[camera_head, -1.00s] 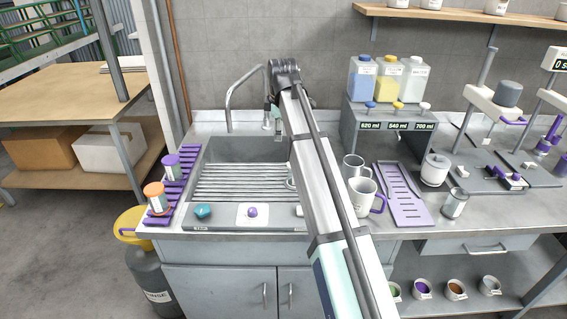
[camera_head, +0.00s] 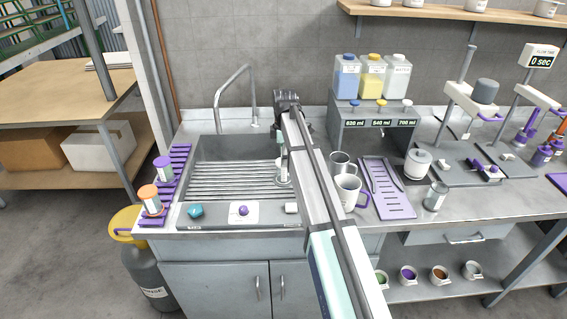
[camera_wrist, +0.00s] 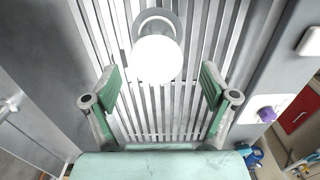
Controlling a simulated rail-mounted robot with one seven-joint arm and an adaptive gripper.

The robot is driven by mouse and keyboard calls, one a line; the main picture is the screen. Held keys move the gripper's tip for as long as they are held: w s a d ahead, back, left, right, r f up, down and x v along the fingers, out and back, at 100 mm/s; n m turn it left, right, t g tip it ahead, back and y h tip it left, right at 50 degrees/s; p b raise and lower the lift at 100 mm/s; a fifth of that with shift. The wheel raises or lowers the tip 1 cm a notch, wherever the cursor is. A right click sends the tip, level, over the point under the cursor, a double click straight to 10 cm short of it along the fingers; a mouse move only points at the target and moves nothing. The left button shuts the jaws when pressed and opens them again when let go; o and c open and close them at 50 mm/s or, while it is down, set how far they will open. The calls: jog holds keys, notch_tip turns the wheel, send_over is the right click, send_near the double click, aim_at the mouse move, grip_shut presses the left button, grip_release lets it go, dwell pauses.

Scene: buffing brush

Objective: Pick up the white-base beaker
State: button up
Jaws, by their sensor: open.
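The white-base beaker shows in the wrist view as a round white disc (camera_wrist: 157,58) with a grey ring behind it, over the slatted rack in the sink. Its orientation is hard to tell. In the head view a small part of it (camera_head: 281,173) shows on the rack, mostly hidden by my arm. My gripper (camera_wrist: 158,88) is open, with its two green-padded fingers spread wide. The disc lies between and slightly beyond the fingertips, with no visible contact. In the head view my gripper (camera_head: 283,150) points down over the right part of the sink.
The steel sink (camera_head: 218,147) has a tall faucet (camera_head: 217,105) behind it. A front panel (camera_head: 190,221) carries buttons. Right of my arm are a metal mug (camera_head: 341,162), a white mug with purple handle (camera_head: 348,190) and a purple slotted tray (camera_head: 390,205). Purple racks with jars stand left.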

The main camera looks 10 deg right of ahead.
aim_at(284, 171)
jog(key=shift+w+f+p, duration=0.15)
jog(key=shift+f+p, duration=0.6)
jog(key=shift+f, duration=1.3)
jog(key=shift+w+f+p, duration=0.1)
jog(key=shift+f+p, duration=0.6)
jog(key=shift+f, duration=1.35)
jog(key=c, duration=1.2)
jog(key=shift+r, duration=0.15)
